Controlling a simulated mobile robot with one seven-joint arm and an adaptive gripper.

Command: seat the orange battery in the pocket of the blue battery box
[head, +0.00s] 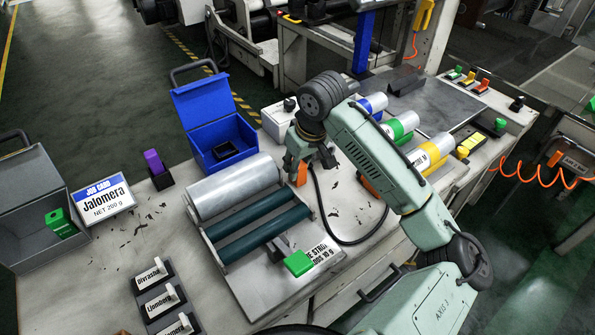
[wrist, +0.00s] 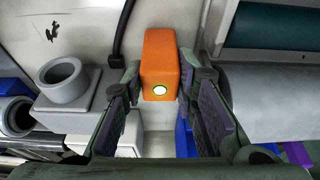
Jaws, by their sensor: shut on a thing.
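The orange battery (wrist: 160,55) is an upright block between the two fingers of my gripper (wrist: 165,105) in the wrist view. A small round white spot with a green rim shows on its near end. In the head view the battery (head: 302,174) shows as a small orange piece below my gripper (head: 306,162), which is shut on it. The blue battery box (head: 204,101) stands to the left with its lid up. A black-edged pocket (head: 226,150) shows inside it, and the battery is to the right of the box.
A silver roller (head: 232,192) and dark green rollers (head: 250,230) lie just left of and below my gripper. A pale box with a round socket (head: 277,122) stands behind it. A black cable (head: 322,205) loops over the table.

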